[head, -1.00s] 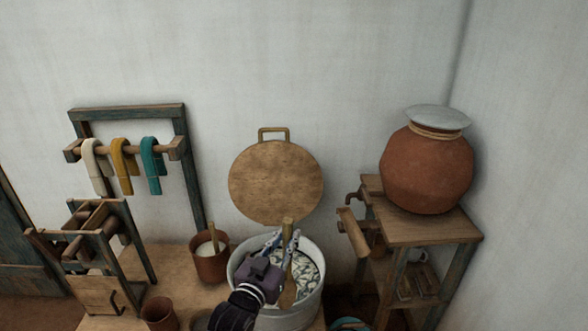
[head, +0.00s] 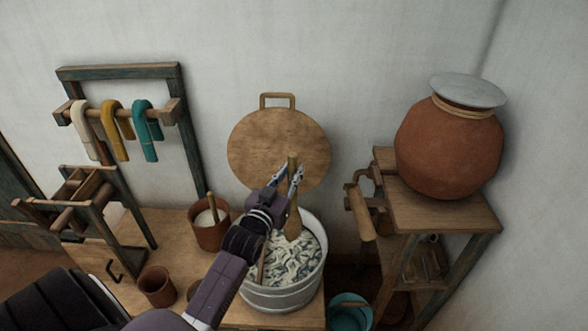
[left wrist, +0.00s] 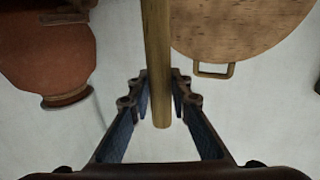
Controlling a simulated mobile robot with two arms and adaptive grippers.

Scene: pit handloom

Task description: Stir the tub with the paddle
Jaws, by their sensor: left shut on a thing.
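A round grey metal tub (head: 283,298) stands on the wooden table, filled with pale and dark streaked stuff. My left gripper (head: 289,178) is above the tub's back part, shut on the upper shaft of the wooden paddle (head: 293,219). The paddle stands nearly upright. Its wider lower part reaches down to the tub's contents, and whether its tip is sunk in them is hard to tell. In the left wrist view the paddle shaft (left wrist: 157,60) runs between the fingers of the gripper (left wrist: 160,100). My right gripper is not in view.
A round wooden lid (head: 278,145) with a handle leans on the wall behind the tub. A brown pot (head: 210,236) and a cup (head: 157,286) stand left of it. A shelf stand (head: 440,212) with a clay jar (head: 450,150) is at right, above a teal bucket (head: 349,312).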

